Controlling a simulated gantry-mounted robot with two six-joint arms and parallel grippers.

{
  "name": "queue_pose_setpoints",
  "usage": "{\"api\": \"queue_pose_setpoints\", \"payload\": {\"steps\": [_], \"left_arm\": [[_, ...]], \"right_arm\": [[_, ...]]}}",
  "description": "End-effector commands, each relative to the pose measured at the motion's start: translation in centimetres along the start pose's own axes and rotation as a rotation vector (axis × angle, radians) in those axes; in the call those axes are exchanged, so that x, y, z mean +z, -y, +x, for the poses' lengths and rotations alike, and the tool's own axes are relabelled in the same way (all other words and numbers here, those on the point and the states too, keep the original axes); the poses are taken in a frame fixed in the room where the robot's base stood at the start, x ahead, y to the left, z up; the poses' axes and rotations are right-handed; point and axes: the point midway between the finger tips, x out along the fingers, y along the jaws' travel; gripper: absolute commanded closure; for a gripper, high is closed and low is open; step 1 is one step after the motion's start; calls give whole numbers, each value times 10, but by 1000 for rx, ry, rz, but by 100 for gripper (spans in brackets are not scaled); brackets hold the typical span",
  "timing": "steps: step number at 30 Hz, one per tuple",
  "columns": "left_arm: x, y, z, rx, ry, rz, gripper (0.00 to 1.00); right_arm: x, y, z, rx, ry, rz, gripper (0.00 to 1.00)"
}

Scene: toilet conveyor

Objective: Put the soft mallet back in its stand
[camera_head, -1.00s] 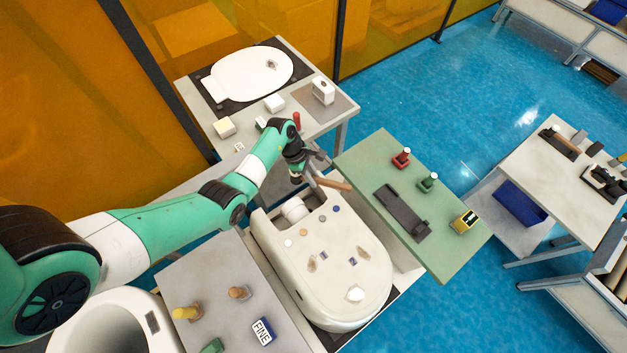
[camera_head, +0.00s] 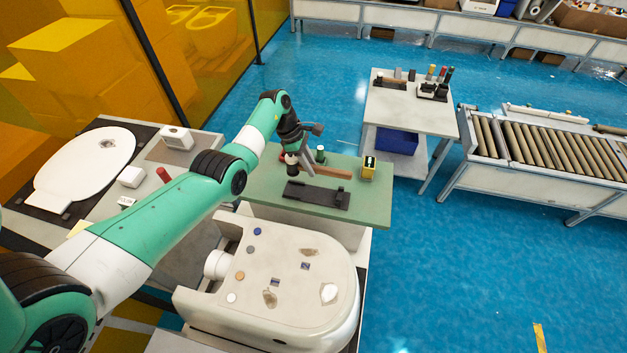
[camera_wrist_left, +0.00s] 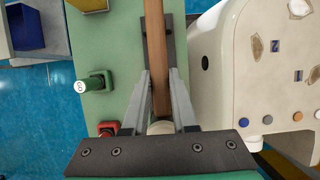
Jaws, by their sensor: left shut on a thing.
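The soft mallet has a wooden handle (camera_head: 335,173) and a pale head. My left gripper (camera_head: 305,160) is shut on the mallet, near the head end. In the left wrist view the fingers (camera_wrist_left: 163,100) straddle the handle (camera_wrist_left: 155,40), with the head (camera_wrist_left: 160,127) close to the wrist side. A dark grey stand (camera_head: 325,198) lies on the green table (camera_head: 262,187). The mallet is over the table, with the handle roughly along the stand; the stand (camera_wrist_left: 170,45) shows partly behind the handle. I cannot tell whether they touch. My right gripper is not in view.
A green-bodied stamp (camera_wrist_left: 92,82) and a red one (camera_wrist_left: 107,128) stand beside the mallet. The white toilet (camera_head: 275,290) is just in front of the table. Blue floor lies to the right.

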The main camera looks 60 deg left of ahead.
Motion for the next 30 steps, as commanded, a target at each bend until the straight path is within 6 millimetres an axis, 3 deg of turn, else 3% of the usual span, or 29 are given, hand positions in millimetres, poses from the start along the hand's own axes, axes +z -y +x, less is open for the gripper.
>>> {"api": "queue_pose_setpoints", "payload": {"steps": [14, 30], "left_arm": [[-2, -2, 0, 3, 3, -6, 100], [-20, -2, 42, 3, 3, -6, 100]], "right_arm": [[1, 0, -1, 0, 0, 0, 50], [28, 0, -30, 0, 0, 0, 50]]}}
